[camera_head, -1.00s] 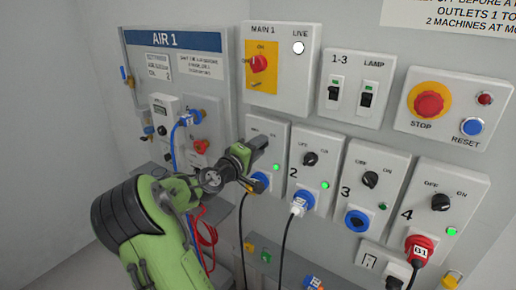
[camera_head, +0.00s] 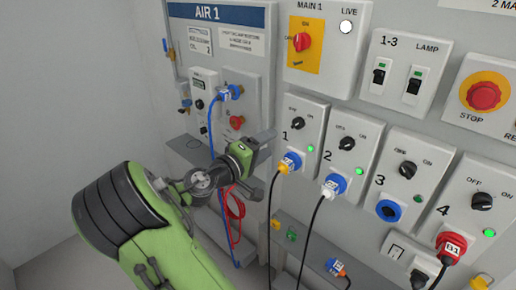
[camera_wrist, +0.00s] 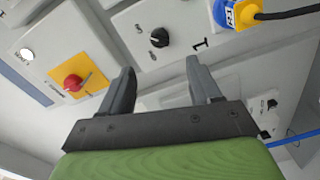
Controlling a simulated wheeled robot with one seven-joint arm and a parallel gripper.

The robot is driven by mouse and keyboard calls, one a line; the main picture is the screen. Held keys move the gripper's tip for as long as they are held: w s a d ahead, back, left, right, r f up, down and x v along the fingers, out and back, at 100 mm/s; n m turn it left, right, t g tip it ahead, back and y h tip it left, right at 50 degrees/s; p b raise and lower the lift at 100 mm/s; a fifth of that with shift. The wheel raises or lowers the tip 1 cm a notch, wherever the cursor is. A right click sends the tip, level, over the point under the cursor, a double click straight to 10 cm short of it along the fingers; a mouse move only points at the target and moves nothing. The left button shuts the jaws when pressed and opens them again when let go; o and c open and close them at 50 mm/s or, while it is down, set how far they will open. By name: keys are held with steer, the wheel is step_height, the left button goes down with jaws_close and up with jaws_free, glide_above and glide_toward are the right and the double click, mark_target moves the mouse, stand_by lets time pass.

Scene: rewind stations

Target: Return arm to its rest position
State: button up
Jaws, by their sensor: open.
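My green arm reaches up from the lower left in the head view, and my gripper (camera_head: 265,159) is in front of the wall panels, left of and below station 1 (camera_head: 303,135). In the wrist view my gripper (camera_wrist: 158,88) shows two dark fingers spread apart with nothing between them. The station 1 knob (camera_wrist: 159,38) and its blue and yellow plug (camera_wrist: 232,13) lie beyond the fingers. The fingertips appear apart from the panel.
The AIR 1 board (camera_head: 218,60) with a blue hose and red coil is behind my arm. Station 2 (camera_head: 344,150), station 3 (camera_head: 402,175) and station 4 (camera_head: 480,195) run to the right. A grey ledge (camera_head: 300,237) is below. The left wall side is clear.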

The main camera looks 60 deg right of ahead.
steer(key=shift+w+a, duration=0.15)
steer(key=shift+a, duration=0.65)
steer(key=shift+w+a, duration=0.1)
steer(key=shift+a, duration=0.7)
